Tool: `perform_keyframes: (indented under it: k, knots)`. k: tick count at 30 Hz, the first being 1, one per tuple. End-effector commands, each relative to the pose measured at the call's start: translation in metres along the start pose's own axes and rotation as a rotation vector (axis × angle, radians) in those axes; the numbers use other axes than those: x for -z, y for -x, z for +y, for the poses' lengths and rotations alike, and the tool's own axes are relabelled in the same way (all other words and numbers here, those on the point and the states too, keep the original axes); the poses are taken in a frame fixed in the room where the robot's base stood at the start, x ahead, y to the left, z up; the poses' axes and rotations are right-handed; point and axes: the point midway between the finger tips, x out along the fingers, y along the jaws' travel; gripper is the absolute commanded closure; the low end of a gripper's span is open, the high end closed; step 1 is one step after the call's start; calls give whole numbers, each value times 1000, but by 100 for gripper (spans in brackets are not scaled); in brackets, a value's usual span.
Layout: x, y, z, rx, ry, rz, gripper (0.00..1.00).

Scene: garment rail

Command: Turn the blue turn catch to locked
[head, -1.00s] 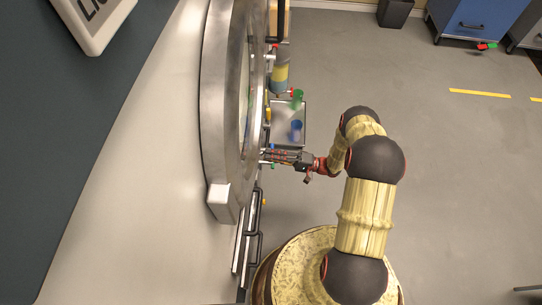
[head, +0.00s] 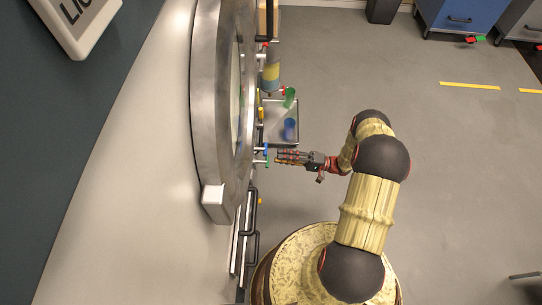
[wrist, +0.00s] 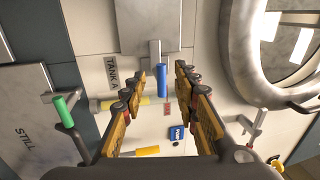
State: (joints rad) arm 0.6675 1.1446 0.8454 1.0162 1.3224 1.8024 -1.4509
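The blue turn catch (wrist: 162,84) shows in the wrist view between my fingers, its blue grip upright in the picture below a grey metal piece. A small red label (wrist: 168,109) lies just below it; I cannot read it. In the head view the catch (head: 267,150) is a small blue spot on the panel side. My gripper (wrist: 160,88) is open, its fingers on either side of the catch in the picture. Nothing is held.
A green handle (wrist: 66,109) is at left and a yellow handle (wrist: 147,151) below. A blue label (wrist: 177,132) is near the yellow one. A round metal-rimmed window (wrist: 250,85) stands at right.

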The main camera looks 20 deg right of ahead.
Motion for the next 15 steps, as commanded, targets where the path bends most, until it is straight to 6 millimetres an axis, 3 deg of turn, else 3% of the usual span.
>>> perform_keyframes:
  k: [6, 15]
  knots:
    - [1, 34, 0, -1, 1, 2, 70]
    - [0, 44, 0, -1, 0, 0, 70]
